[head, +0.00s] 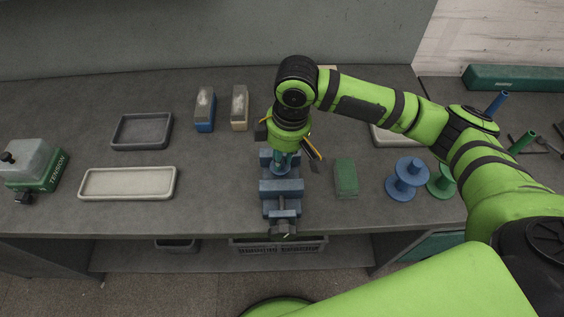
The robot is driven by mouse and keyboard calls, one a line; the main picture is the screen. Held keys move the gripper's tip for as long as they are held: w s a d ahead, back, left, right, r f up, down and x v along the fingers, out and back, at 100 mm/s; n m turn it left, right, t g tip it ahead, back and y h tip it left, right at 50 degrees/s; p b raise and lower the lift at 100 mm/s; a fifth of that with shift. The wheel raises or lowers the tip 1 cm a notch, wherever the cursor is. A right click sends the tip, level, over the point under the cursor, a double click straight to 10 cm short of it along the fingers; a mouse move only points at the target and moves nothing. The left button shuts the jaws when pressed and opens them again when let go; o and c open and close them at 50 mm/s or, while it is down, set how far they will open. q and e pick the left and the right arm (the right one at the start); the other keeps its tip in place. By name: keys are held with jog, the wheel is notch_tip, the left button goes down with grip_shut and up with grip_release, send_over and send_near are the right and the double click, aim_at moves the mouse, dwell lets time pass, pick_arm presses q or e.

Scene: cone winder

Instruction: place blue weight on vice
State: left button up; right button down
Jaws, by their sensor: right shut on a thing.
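The blue vice (281,189) stands on the bench near its front edge, with its handle end toward me. My left gripper is not in view.
A green block (346,178) lies right of the vice, with a blue spool (406,179) and green spool (441,183) beyond. Blue (204,110) and beige (240,108) blocks stand behind left. A dark tray (142,132), pale tray (128,183) and tension unit (33,167) are left.

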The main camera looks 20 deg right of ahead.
aim_at(284, 160)
jog(key=shift+s+d+f+p, duration=0.1)
jog(key=shift+f+p, duration=0.2)
jog(key=shift+f, duration=1.5)
jog(key=c, duration=1.4)
grip_release()
jog(key=shift+f, duration=0.1)
jog(key=r, duration=0.4)
jog(key=r+b, duration=0.1)
jog(key=r, duration=0.3)
jog(key=d+r, duration=0.1)
jog(key=r, duration=0.3)
jog(key=shift+s+r+b, duration=0.1)
jog(key=shift+s+b, duration=0.25)
jog(key=shift+s, duration=0.05)
